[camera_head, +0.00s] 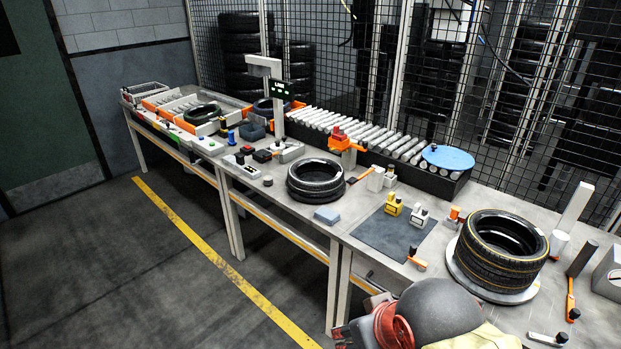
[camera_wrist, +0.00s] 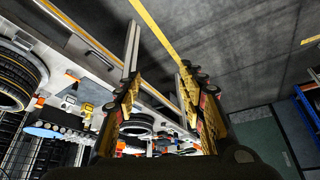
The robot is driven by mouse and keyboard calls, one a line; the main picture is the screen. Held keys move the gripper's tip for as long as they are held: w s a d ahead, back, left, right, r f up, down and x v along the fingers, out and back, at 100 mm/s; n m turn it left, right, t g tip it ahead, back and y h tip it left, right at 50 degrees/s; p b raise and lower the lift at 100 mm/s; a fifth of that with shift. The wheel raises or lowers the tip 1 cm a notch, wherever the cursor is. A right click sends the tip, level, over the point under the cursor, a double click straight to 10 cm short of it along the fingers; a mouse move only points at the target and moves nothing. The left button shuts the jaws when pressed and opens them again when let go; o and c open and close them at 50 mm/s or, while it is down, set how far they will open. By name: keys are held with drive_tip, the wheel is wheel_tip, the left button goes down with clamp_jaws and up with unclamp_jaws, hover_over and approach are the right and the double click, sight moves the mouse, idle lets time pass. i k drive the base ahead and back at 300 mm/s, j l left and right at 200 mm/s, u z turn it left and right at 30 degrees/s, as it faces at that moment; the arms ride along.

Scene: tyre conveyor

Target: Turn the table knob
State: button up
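Several small knobs and handles sit on the grey workbench (camera_head: 350,213); I cannot tell which is the table knob. A small black-topped knob with an orange handle (camera_head: 417,260) is by the dark mat's near right corner. A small dark knob (camera_head: 268,181) lies left of the single tyre. A grey lever with a black end (camera_head: 548,339) is at the bottom right. In the wrist view my gripper (camera_wrist: 160,80) is open and empty, its two yellow-and-black fingers apart, above the floor and bench edge. It touches no knob. The fingers are not clear in the head view.
Stacked tyres (camera_head: 500,250) stand on a round plate at the right. Another tyre (camera_head: 316,180) lies mid-bench. A roller conveyor (camera_head: 370,135) and mesh fence run behind. The floor left of the yellow line is clear.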

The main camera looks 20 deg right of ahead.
sight(268, 180)
drive_tip(key=i+j, duration=0.1)
drive_tip(key=i, duration=0.5)
drive_tip(key=i+z, duration=0.1)
drive_tip(key=i, duration=0.5)
drive_tip(key=i+j, duration=0.2)
drive_tip(key=i, duration=0.35)
drive_tip(key=i+j+z, duration=0.1)
drive_tip(key=i, duration=0.5)
